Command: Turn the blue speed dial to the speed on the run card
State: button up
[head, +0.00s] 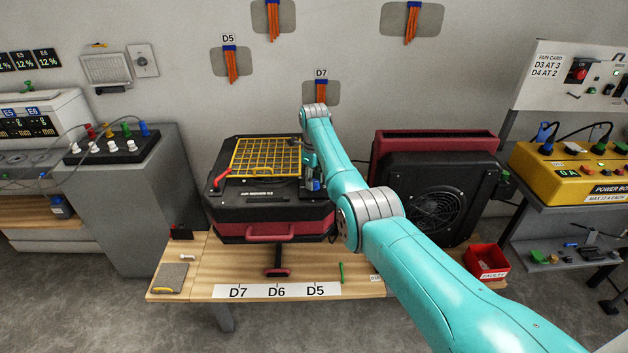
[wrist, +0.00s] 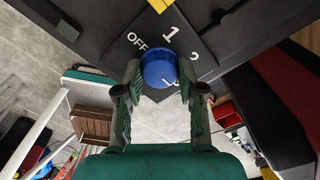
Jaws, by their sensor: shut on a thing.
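The blue speed dial (wrist: 158,68) is round and sits on a dark panel marked OFF, 1 and 2; a further marking beside it is partly hidden. I cannot clearly read where its pointer stands. My gripper (wrist: 160,76) has a finger on each side of the dial and is shut on it. In the head view the arm partly hides the gripper and dial at the right side of the black and red machine (head: 270,195). The run card (head: 550,65) on the right board reads D3 AT 3 and D4 AT 2.
The machine, with a yellow grille (head: 266,157) on top, stands on a wooden bench (head: 205,275) labelled D7, D6 and D5. A black fan unit (head: 400,190) stands to its right. A yellow power box (head: 565,180) and a red FAULTY bin (head: 487,262) are further right.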

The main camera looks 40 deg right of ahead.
jog(key=o, duration=1.1)
jog(key=shift+o, duration=0.2)
jog(key=shift+r, duration=0.1)
notch_tip(320, 180, up, 12)
